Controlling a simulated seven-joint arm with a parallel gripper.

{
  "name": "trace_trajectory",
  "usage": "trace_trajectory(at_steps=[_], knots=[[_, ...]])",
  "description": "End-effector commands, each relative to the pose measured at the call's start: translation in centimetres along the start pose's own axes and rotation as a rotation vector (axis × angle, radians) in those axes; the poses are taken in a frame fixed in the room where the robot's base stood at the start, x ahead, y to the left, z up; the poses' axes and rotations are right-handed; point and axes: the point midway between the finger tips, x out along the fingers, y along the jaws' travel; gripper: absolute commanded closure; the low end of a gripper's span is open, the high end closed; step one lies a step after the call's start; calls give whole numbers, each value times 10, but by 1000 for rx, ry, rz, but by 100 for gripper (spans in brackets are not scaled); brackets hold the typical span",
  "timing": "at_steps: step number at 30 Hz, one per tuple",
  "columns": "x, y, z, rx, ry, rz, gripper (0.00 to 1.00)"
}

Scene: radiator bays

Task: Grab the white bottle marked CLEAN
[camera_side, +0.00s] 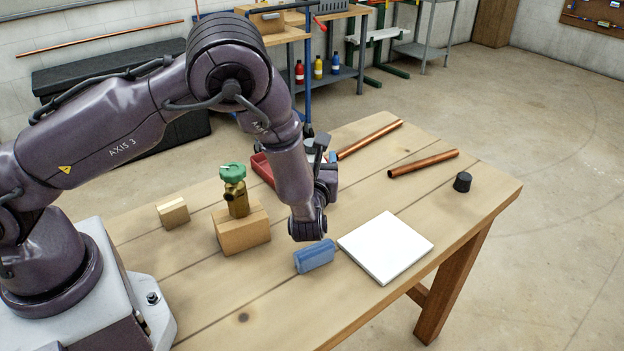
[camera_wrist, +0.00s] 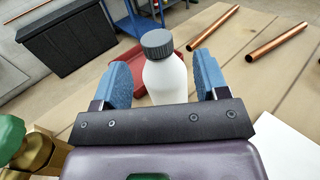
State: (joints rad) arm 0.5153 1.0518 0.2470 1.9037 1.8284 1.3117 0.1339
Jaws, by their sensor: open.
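A white bottle (camera_wrist: 166,82) with a dark grey ribbed cap (camera_wrist: 157,43) stands upright in the wrist view. No marking shows on the side facing me, and its lower part is hidden behind my gripper's body. My gripper (camera_wrist: 162,71) is open, with one blue finger pad left of the bottle and one right of it. Gaps show between the pads and the bottle, but I cannot tell how far it reaches between them. In the side view my arm hides the bottle, and my gripper (camera_side: 326,160) is mostly hidden too.
A red tray (camera_side: 262,168) lies behind my wrist. A green-handled brass valve (camera_side: 236,196) on a wooden block (camera_side: 242,236) stands left. A blue sponge-like block (camera_side: 315,256) and white board (camera_side: 386,247) lie in front. Copper pipes (camera_side: 424,163) and a black cap (camera_side: 462,182) lie right.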

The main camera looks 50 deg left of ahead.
Motion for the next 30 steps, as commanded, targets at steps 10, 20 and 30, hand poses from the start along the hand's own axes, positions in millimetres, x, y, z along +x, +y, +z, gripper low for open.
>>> trace_trajectory(at_steps=[10,20,30], knots=[[40,4,4,-2,0,3,33],[56,3,4,0,1,0,33],[56,3,4,0,1,0,92]])
